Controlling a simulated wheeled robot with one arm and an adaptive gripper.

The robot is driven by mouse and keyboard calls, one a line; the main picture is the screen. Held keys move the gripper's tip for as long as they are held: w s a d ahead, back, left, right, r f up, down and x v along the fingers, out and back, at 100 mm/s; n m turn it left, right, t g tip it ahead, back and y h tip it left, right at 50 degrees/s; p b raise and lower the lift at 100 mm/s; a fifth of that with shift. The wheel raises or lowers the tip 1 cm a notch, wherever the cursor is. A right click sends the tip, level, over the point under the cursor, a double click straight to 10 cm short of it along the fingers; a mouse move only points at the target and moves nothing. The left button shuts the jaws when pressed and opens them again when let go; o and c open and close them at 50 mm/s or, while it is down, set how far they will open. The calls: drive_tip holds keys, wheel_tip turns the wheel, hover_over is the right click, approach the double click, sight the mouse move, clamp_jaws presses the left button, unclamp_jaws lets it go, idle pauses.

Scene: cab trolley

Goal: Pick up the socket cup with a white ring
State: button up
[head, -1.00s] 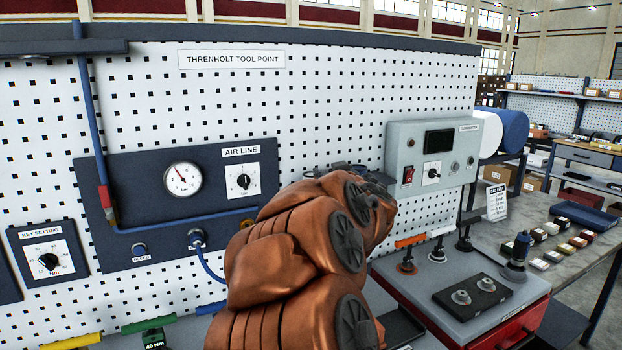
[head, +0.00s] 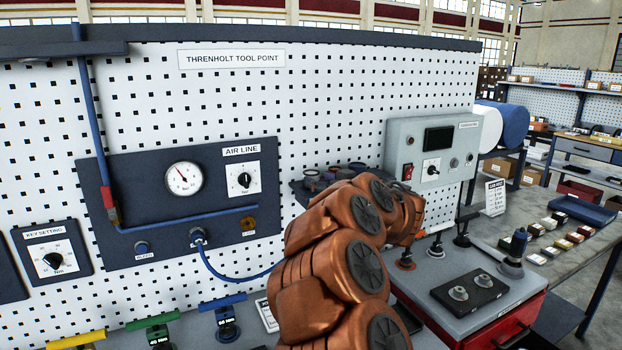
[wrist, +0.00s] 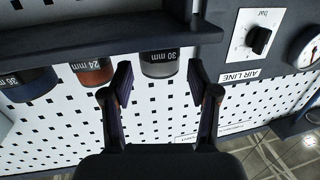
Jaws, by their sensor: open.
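In the wrist view, a grey socket cup with a pale, whitish ring, marked 30 mm (wrist: 160,66), sits at the dark shelf. My gripper (wrist: 160,78) is open, with one finger towards either side of this cup; I cannot tell whether they touch it. An orange-red cup marked 24 mm (wrist: 93,72) is just left of the left finger. A blue cup marked 36 mm (wrist: 30,84) is further left. In the head view, several cups (head: 312,180) stand on the shelf on the pegboard, partly behind my arm. My gripper is hidden there.
The shelf board (wrist: 100,33) runs close to the fingers. The air line panel (head: 180,250) with a blue hose (head: 225,275) is left of my arm. A grey control box (head: 432,150) is at right. Coloured T-handled tools (head: 228,320) stand along the bench.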

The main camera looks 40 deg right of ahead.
sight(312, 172)
drive_tip(key=shift+w+d+f+p, duration=0.1)
drive_tip(key=shift+w+p, duration=0.1)
drive_tip(key=shift+w, duration=0.5)
drive_tip(key=shift+w+d+r+p, duration=0.1)
drive_tip(key=shift+w+d+p, duration=0.1)
drive_tip(key=shift+w, duration=0.55)
drive_tip(key=shift+w+d+f+p, duration=0.1)
drive_tip(key=shift+w+p, duration=0.1)
drive_tip(key=shift+w, duration=0.5)
drive_tip(key=shift+c, duration=0.4)
drive_tip(key=c, duration=0.9)
drive_tip(key=shift+c, duration=0.2)
drive_tip(key=shift+r+b, duration=0.45)
drive_tip(key=shift+r, duration=1.2)
drive_tip(key=shift+s+r, duration=0.2)
drive_tip(key=s+a+r+b, duration=0.1)
drive_tip(key=s+b, duration=0.2)
drive_tip(key=s, duration=1.2)
drive_tip(key=shift+s+r, duration=0.2)
drive_tip(key=shift+s, duration=0.1)
